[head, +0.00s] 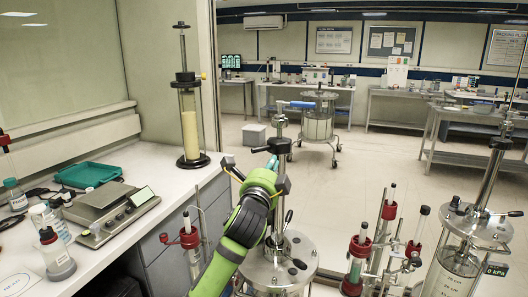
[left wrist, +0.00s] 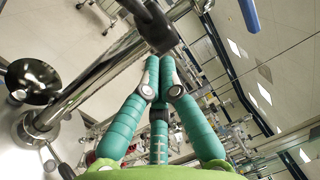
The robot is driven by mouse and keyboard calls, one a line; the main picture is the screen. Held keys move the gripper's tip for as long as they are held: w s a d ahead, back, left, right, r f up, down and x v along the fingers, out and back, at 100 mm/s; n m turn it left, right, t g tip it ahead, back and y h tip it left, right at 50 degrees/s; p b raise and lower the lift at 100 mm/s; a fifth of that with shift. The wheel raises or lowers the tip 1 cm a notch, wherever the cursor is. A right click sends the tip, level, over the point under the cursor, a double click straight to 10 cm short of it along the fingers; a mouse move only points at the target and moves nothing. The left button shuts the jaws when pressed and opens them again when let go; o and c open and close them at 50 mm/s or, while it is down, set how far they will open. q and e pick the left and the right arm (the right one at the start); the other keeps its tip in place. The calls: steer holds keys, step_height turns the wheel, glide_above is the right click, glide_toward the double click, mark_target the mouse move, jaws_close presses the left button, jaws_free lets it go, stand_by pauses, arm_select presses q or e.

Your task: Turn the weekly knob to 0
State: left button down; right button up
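My left gripper (head: 271,164) is at the end of the green arm, in front of the upper part of a steel column (head: 280,125). The left wrist view shows its teal fingers (left wrist: 159,60) drawn together at the tips, with nothing visible between them. A dark block on a bar (left wrist: 158,32) shows just beyond the tips; I cannot tell whether they touch. The column has a blue handle (head: 298,104) near its top. I cannot make out a knob marked weekly or a dial with a 0. My right gripper is not in view.
Columns with red clamps (head: 362,247) and a steel-topped vessel (head: 480,225) crowd the right front. Open floor (head: 350,165) lies behind.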

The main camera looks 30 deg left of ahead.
mark_target(261, 148)
arm_select(q)
steer(key=a, duration=0.1)
steer(key=w+a+p, duration=0.1)
steer(key=a+r, duration=0.1)
steer(key=shift+w, duration=0.25)
steer(key=shift+a, duration=0.35)
steer(key=shift+w+d+f, duration=0.1)
steer(key=shift+w+a+r+p, duration=0.15)
steer(key=shift+a+r+p, duration=0.15)
steer(key=shift+a+p, duration=0.6)
steer(key=shift+p, duration=0.1)
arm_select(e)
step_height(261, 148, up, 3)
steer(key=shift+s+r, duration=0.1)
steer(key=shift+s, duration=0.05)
